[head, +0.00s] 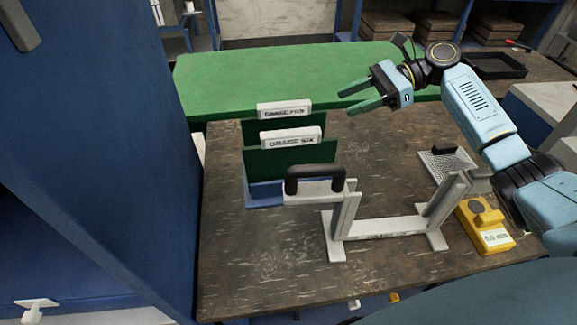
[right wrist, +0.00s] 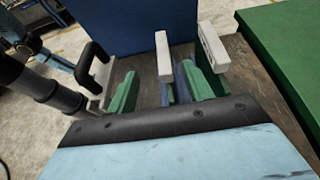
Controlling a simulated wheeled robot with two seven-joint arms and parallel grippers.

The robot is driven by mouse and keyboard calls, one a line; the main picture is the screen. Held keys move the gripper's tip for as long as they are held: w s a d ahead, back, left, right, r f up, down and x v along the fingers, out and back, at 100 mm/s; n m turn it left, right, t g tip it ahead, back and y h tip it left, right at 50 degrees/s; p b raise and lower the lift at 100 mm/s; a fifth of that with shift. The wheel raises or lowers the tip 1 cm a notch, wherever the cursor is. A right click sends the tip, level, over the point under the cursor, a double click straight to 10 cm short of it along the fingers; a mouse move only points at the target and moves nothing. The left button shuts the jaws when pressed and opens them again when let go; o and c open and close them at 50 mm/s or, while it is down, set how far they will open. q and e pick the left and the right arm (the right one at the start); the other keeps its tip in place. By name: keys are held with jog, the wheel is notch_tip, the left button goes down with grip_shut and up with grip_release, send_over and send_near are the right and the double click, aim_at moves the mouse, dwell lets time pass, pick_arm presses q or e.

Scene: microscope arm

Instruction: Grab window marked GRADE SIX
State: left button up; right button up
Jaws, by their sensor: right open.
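The window marked GRADE SIX (head: 290,158) is a dark green panel with a white label bar on top. It stands upright in a blue rack (head: 265,196). Its white bar also shows in the right wrist view (right wrist: 163,57). A similar window (head: 284,111) stands just behind it; its label seems to read GRADE FIVE, and it shows too in the right wrist view (right wrist: 213,47). My right gripper (head: 345,101) is open and empty, to the right of both windows and apart from them. My left gripper is not in view.
A yellow device (head: 485,227) and a perforated plate (head: 445,165) are at the right. A green surface (head: 250,75) lies behind. A blue wall (head: 100,130) is close at the left.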

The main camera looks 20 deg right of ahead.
aim_at(302, 130)
jog(key=a+f, duration=0.1)
jog(key=a, duration=0.1)
jog(key=w+a+f+b, duration=0.1)
jog(key=a+f, duration=0.1)
jog(key=w+a+f, duration=0.1)
jog(key=a+f, duration=0.1)
jog(key=shift+a+f, duration=0.2)
jog(key=shift+f, duration=0.05)
jog(key=shift+x, duration=3.15)
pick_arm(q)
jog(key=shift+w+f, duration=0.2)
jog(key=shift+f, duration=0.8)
pick_arm(e)
jog(key=shift+s+d+f, duration=0.1)
jog(key=shift+f, duration=0.05)
grip_shut()
